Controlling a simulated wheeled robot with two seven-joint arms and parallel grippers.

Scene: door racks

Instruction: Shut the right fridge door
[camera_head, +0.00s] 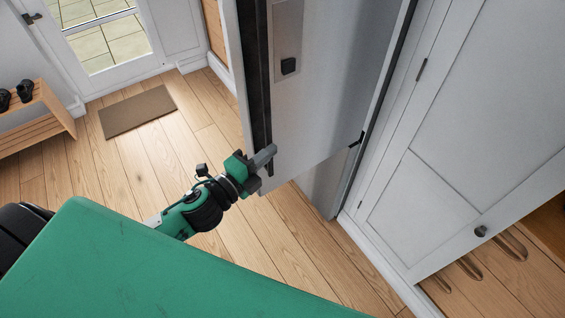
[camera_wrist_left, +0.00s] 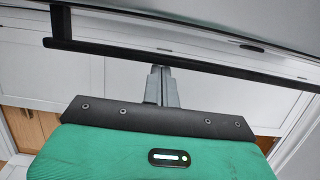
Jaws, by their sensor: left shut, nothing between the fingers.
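A tall grey fridge door (camera_head: 330,85) stands in the upper middle of the head view, with a dark strip along its left edge and a small black fitting on a paler panel. In the left wrist view a pale grey panel with a black strip (camera_wrist_left: 200,58) crosses the top. I cannot tell how far the door is open. My left gripper (camera_head: 264,157) is shut and empty at the lower left edge of the door, close to or touching it. Its closed fingers (camera_wrist_left: 162,84) point toward the black strip in the wrist view. My right gripper is out of view.
A white panelled cabinet door (camera_head: 470,130) with a dark knob stands at the right. The wooden floor (camera_head: 160,160) is clear at the left, with a brown mat (camera_head: 138,110). A wooden shoe rack (camera_head: 38,120) and a glazed door (camera_head: 105,45) are farther back.

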